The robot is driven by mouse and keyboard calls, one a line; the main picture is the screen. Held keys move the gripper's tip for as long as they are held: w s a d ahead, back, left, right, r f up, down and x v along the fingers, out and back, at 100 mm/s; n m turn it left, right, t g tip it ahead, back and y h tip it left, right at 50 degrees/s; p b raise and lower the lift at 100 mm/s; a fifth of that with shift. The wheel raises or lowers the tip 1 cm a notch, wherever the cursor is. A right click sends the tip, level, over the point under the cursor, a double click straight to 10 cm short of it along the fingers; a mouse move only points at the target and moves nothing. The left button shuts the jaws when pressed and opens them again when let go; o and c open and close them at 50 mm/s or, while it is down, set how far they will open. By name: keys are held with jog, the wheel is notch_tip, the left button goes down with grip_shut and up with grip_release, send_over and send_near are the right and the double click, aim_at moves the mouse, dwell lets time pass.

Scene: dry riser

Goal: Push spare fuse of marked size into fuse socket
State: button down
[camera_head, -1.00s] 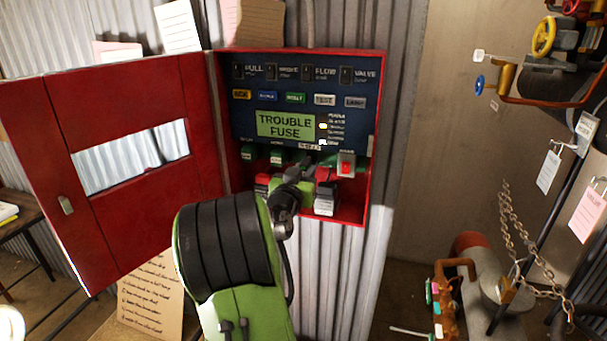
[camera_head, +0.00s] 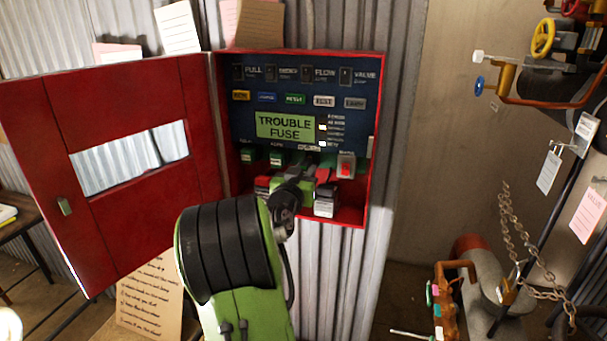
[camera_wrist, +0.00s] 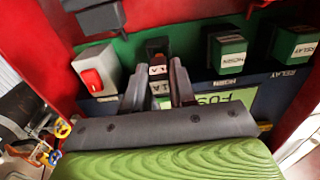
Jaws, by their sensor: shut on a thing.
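The open red cabinet (camera_head: 374,200) has a dark blue panel and a lit display (camera_head: 285,126) reading TROUBLE FUSE. My gripper (camera_wrist: 157,72) is shut on a small fuse (camera_wrist: 158,71) with a pale label; a tag marked 1A shows just below it in the wrist view. The fuse sits in front of a dark socket (camera_wrist: 157,46) on the green strip. How deep the fuse is in the socket, if at all, cannot be told. In the head view my gripper (camera_head: 322,170) reaches into the cabinet's lower part and hides the fuse.
Green relay blocks (camera_wrist: 229,50) stand beside the socket in the wrist view. A grey block with a red switch (camera_wrist: 92,80) stands on the other side. Red and grey blocks (camera_head: 325,203) lie low in the cabinet. The red door (camera_head: 110,215) hangs open at left.

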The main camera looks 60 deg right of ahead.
jog(key=shift+w+d+p, duration=0.2)
jog(key=shift+d+p, duration=0.2)
jog(key=shift+d, duration=1.1)
jog(key=shift+a+b, duration=0.2)
jog(key=shift+b, duration=0.3)
jog(key=shift+b, duration=0.75)
dwell(0.7)
dwell(0.8)
jog(key=shift+d, duration=0.2)
jog(key=shift+a+b, duration=0.1)
jog(key=shift+b, duration=0.3)
jog(key=shift+s+a+b, duration=0.15)
jog(key=shift+a+b, duration=0.5)
jog(key=shift+a, duration=0.1)
jog(key=shift+s+a+b, duration=0.1)
jog(key=shift+a+b, duration=0.5)
jog(key=shift+a, duration=0.1)
jog(key=shift+b, duration=0.85)
dwell(0.9)
